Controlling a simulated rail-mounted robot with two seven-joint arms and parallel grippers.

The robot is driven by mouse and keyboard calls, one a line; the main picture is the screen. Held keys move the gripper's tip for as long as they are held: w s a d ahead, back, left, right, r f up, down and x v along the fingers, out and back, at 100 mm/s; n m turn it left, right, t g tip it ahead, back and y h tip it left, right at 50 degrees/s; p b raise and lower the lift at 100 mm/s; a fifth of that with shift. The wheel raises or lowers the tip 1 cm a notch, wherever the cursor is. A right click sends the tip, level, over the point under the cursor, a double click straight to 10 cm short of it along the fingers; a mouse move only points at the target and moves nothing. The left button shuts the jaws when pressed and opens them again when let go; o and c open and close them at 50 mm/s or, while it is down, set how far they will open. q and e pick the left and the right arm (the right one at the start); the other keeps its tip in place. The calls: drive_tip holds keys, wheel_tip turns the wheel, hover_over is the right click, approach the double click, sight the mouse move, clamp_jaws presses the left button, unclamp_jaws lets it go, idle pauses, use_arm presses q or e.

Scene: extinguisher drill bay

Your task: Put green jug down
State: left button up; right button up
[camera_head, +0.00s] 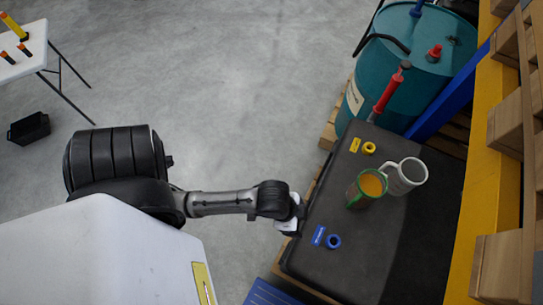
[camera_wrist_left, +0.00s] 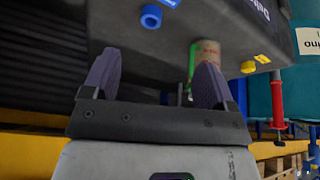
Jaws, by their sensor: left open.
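The green jug (camera_head: 356,197) stands upright on the dark case top (camera_head: 350,265), with orange contents showing inside its rim. Its handle points left and down toward the blue ring. In the left wrist view the green jug (camera_wrist_left: 206,49) shows beyond the right-hand finger, which hides part of it. My left gripper (camera_head: 297,212) is at the left edge of the case, apart from the jug. In the left wrist view its two fingers (camera_wrist_left: 156,78) are spread with nothing between them. My right gripper is not in view.
A grey-white mug (camera_head: 410,172) stands close behind the jug at its right. A blue ring (camera_head: 333,241) and a yellow ring (camera_head: 369,148) lie on the case beside labels. A teal drum (camera_head: 425,60) with a red pump (camera_head: 388,92) stands behind. A yellow rack post (camera_head: 487,170) borders the right.

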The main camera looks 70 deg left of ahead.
use_arm(q)
drive_tip(key=s+a+n+y, duration=0.2)
drive_tip(key=s+a+n, duration=0.1)
drive_tip(key=s+a, duration=0.2)
drive_tip(key=shift+s+a+r+n, duration=0.2)
drive_tip(key=shift+s+n, duration=0.1)
drive_tip(key=shift+s, duration=0.6)
wheel_tip(320, 180, up, 11)
drive_tip(key=p, duration=1.1)
